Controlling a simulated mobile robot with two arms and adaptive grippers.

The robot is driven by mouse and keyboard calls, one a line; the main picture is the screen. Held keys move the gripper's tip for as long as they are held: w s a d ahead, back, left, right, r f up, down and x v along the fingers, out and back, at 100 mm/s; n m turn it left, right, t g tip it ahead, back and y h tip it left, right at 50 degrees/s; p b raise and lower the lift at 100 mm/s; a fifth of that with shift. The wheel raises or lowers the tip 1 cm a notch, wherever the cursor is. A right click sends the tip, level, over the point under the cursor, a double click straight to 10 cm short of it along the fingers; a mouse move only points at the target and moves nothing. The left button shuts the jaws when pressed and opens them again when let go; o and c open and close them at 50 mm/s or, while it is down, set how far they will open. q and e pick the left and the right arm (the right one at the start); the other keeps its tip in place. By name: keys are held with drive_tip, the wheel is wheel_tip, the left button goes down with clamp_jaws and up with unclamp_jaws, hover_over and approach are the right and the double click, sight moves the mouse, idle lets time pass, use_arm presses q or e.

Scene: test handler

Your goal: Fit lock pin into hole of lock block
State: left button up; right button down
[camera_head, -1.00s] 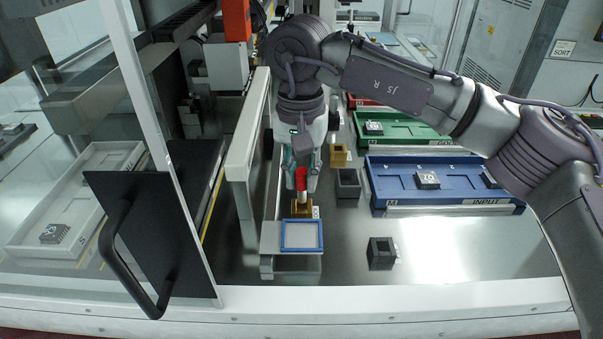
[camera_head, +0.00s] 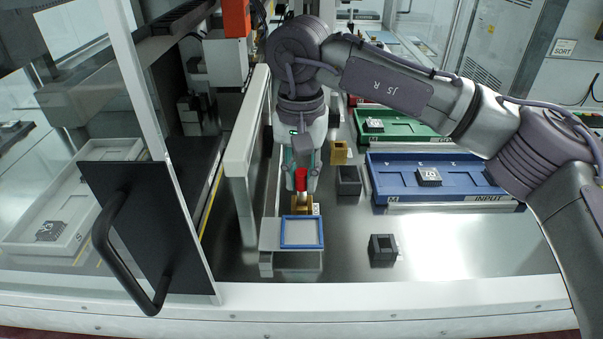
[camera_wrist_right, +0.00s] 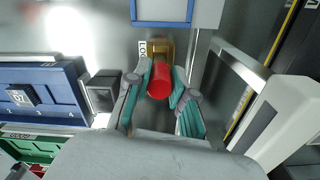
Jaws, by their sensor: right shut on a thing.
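The lock pin (camera_head: 301,178) has a red cylindrical head; the head also shows in the wrist view (camera_wrist_right: 160,80). My right gripper (camera_head: 300,186) is shut on it, with one teal finger on each side of the head. The lock block (camera_head: 304,209) is a gold block directly below the pin; it also shows in the wrist view (camera_wrist_right: 154,47), beyond the head, with a white label beside it. The pin's lower end lies at the block, but its hole is hidden, so I cannot tell how deep the pin sits. My left gripper is not in view.
A blue-rimmed plate (camera_head: 302,246) lies just in front of the block. A pale rail (camera_head: 245,130) stands close on the left. Dark hollow blocks (camera_head: 348,188) and (camera_head: 382,262) and another gold block (camera_head: 339,158) stand to the right, near the blue input tray (camera_head: 440,197).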

sight(301, 172)
drive_tip(key=shift+f+b, duration=0.75)
drive_tip(key=shift+f, duration=0.25)
drive_tip(key=c, duration=0.9)
unclamp_jaws()
drive_tip(key=shift+r, duration=0.2)
wheel_tip(301, 172, up, 12)
drive_tip(key=shift+f, duration=0.15)
